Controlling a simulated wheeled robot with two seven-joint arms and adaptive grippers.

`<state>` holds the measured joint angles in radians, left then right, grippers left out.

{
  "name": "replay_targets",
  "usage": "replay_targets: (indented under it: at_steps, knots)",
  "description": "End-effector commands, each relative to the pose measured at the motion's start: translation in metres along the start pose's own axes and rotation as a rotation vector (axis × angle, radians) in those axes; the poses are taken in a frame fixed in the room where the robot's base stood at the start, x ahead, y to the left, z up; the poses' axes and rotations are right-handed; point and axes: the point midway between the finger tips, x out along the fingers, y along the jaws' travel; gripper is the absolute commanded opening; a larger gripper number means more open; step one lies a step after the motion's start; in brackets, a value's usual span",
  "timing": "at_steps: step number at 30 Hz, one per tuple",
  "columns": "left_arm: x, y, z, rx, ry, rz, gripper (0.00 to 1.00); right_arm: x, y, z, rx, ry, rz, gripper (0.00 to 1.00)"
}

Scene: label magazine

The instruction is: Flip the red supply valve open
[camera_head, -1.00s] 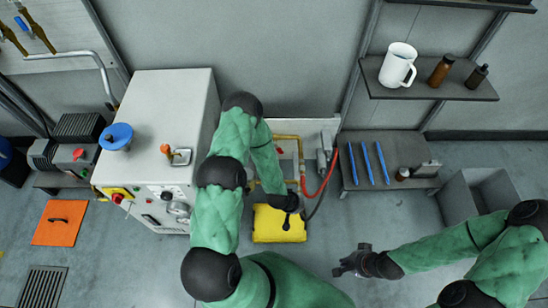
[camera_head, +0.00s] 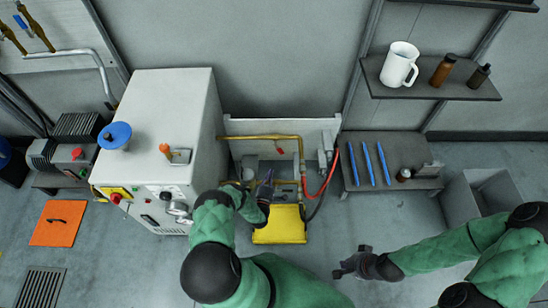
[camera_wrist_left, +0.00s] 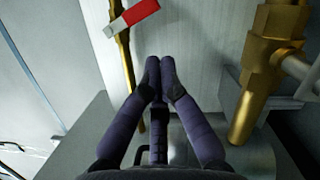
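The red supply valve handle (camera_head: 279,150) is a small red lever at the brass pipe (camera_head: 255,137) in the recess beside the white cabinet. In the left wrist view the red lever (camera_wrist_left: 138,14) has a pale end and lies tilted across a brass pipe, above and left of my fingertips. My left gripper (camera_head: 268,179) is in front of the recess, below the lever in the head view. In the wrist view its fingers (camera_wrist_left: 160,66) meet at the tips with nothing between them, apart from the lever. My right gripper (camera_head: 340,269) hangs over the floor; its finger state is unclear.
A thick brass fitting (camera_wrist_left: 262,70) stands right of my left fingers. The white cabinet (camera_head: 190,95) bounds the recess on the left. A yellow box (camera_head: 280,225) sits below, and a red hose (camera_head: 326,177) hangs at right. Floor around my right gripper is clear.

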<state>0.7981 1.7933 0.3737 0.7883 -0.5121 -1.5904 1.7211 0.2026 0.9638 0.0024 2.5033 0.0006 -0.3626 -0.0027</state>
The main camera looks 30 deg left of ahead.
Motion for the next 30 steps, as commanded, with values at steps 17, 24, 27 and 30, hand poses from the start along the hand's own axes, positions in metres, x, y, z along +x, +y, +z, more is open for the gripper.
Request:
replay_targets:
  at_steps: [17,24,27,30]
  knots:
    - [0.008,0.003,-0.002,-0.018,-0.006,0.025,0.0,0.003,0.001,0.0,0.0,0.0,0.0,0.0]
    - [0.046,0.002,-0.002,-0.018,-0.008,0.026,0.0,0.015,0.005,-0.001,0.0,0.0,0.0,0.0]
    - [0.063,0.002,-0.002,-0.018,-0.006,0.025,0.0,0.02,0.007,-0.001,0.0,0.0,0.0,0.0]
    - [0.077,0.003,-0.001,-0.018,-0.007,0.025,0.0,0.024,0.009,-0.001,0.0,0.0,0.0,0.0]
